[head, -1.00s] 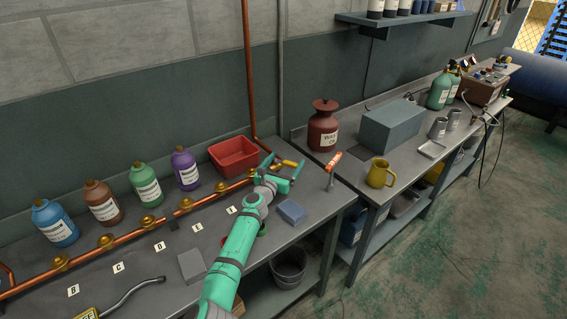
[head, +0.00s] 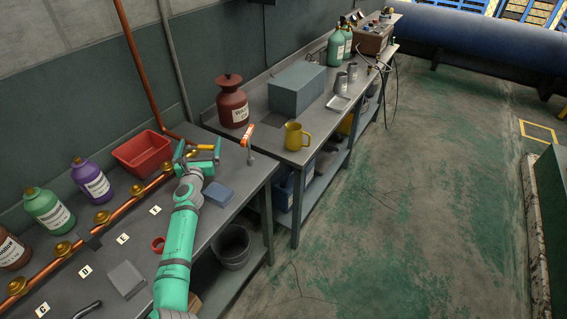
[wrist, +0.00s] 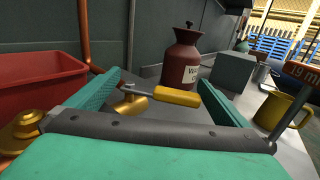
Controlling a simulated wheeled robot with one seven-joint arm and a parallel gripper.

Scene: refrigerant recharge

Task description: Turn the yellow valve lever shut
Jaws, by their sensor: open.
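The yellow valve lever (wrist: 177,96) has a yellow grip on a thin metal arm, which joins a brass valve body (wrist: 130,104) in the wrist view. In the head view the lever (head: 204,148) shows at the far end of the copper pipe. My gripper (head: 198,153) is open at the lever, with one green finger to each side of it. In the wrist view the grip lies crosswise between the fingers, with its right end near the right finger. I cannot tell whether they touch.
A red bin (head: 143,151) stands left of the gripper. A blue block (head: 218,194) and an upright orange-handled tool (head: 249,138) are to the right. A dark red jug (head: 232,103) and a yellow mug (head: 296,136) stand on the neighbouring bench. Several brass valves line the copper pipe (head: 130,199).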

